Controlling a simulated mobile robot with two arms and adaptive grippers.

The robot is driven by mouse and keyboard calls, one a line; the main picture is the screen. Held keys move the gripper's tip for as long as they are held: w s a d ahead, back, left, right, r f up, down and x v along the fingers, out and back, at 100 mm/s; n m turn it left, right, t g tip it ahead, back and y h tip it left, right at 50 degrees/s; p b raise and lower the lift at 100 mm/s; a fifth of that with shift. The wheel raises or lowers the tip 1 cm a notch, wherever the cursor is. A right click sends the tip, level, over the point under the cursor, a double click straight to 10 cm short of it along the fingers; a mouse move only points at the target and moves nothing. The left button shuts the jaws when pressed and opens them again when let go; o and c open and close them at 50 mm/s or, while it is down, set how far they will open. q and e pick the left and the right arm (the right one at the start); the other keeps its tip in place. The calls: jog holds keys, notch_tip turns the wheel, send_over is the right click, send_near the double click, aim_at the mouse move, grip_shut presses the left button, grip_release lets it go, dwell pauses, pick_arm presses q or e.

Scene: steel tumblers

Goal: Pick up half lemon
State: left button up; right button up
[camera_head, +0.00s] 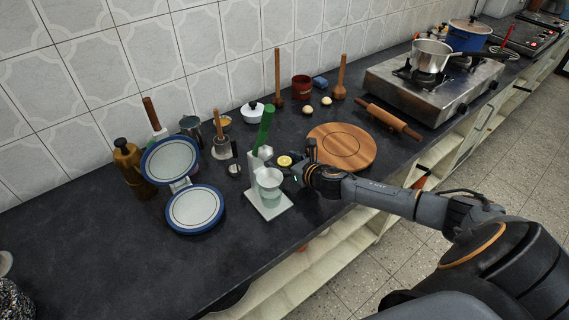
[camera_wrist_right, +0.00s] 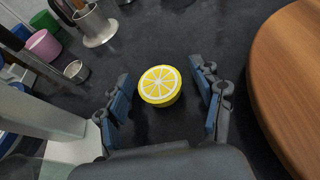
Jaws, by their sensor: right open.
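The half lemon (camera_head: 284,160) is yellow and lies cut face up on the dark counter, between the white juicer stand and the round wooden board. In the right wrist view the half lemon (camera_wrist_right: 160,86) sits between and slightly beyond the fingertips. My right gripper (camera_head: 297,167) reaches in from the right, just beside the lemon. Its two fingers (camera_wrist_right: 164,84) are spread on either side with gaps to the lemon. It is open and empty. My left gripper is not in view.
The white juicer stand (camera_head: 255,184) with a green handle (camera_head: 265,124) stands close left of the lemon. The round wooden board (camera_head: 356,152) lies close right. A rolling pin (camera_head: 388,119) and a gas stove (camera_head: 425,88) are farther right.

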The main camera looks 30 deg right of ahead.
jog(key=c, duration=1.1)
